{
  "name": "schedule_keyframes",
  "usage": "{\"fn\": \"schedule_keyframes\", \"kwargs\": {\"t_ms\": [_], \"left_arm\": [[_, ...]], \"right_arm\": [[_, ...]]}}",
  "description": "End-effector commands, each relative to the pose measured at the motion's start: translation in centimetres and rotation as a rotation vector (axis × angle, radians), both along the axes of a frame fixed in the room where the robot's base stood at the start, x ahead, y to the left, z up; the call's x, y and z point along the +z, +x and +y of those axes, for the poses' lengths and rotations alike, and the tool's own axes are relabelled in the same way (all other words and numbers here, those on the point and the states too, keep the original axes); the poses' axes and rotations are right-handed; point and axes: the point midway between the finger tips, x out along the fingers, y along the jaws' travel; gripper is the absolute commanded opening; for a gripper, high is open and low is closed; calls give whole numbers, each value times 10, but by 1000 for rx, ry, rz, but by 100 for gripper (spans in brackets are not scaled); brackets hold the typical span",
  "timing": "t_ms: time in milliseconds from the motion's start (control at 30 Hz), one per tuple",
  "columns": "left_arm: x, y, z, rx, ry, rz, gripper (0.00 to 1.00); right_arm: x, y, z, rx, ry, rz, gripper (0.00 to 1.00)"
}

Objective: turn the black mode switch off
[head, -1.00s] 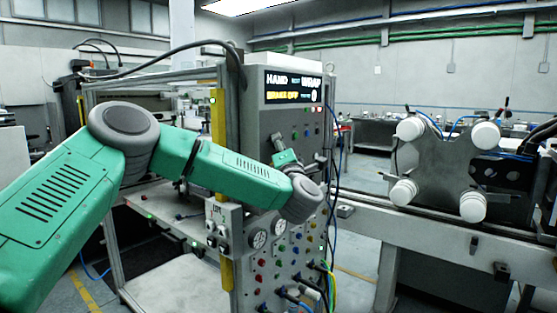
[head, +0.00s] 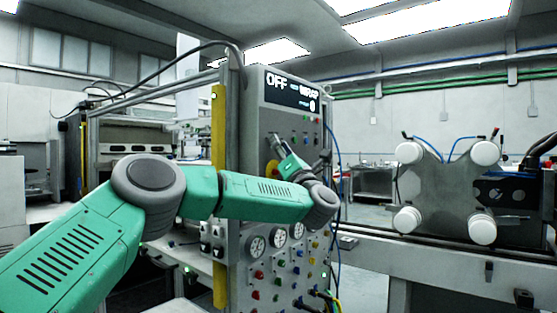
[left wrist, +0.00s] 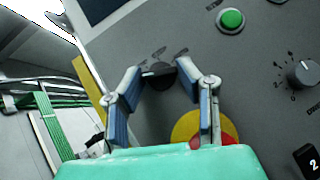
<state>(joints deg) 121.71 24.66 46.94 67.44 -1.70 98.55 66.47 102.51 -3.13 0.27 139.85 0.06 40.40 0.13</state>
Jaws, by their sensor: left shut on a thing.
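The black mode switch (left wrist: 158,76) is a round knob on the grey control panel (head: 252,130), with small position labels around it in the left wrist view. My left gripper (left wrist: 160,80) has its two fingers at either side of the knob and is shut on it. In the head view my left gripper (head: 269,142) reaches the panel just below the display (head: 291,92); the knob itself is hidden there. The display reads "OFF" at left and "WRAP" at right. My right gripper is in neither view.
A red button on a yellow disc (left wrist: 186,127) sits just below the switch, close to my fingers. A green button (left wrist: 231,19) and a grey dial (left wrist: 301,73) are to the right. Gauges (head: 256,246) and cables are lower on the panel.

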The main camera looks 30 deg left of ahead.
Motion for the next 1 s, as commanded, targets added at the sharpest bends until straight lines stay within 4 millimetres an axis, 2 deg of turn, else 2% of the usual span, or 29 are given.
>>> {"fn": "schedule_keyframes", "kwargs": {"t_ms": [133, 567, 600, 633, 667, 1000], "left_arm": [[-3, 3, -4, -11, 2, -19, 2], [1, 2, -3, -10, 1, -32, 2], [1, 2, -3, -10, 1, -32, 34], [1, 2, -3, -9, 0, -33, 44], [1, 1, -3, -9, 0, -33, 50], [1, -2, 0, -4, -3, -36, 50]], "right_arm": [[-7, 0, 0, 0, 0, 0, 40], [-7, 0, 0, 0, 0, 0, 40], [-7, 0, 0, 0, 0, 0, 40], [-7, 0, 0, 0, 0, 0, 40], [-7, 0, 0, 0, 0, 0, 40], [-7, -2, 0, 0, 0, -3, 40]]}}
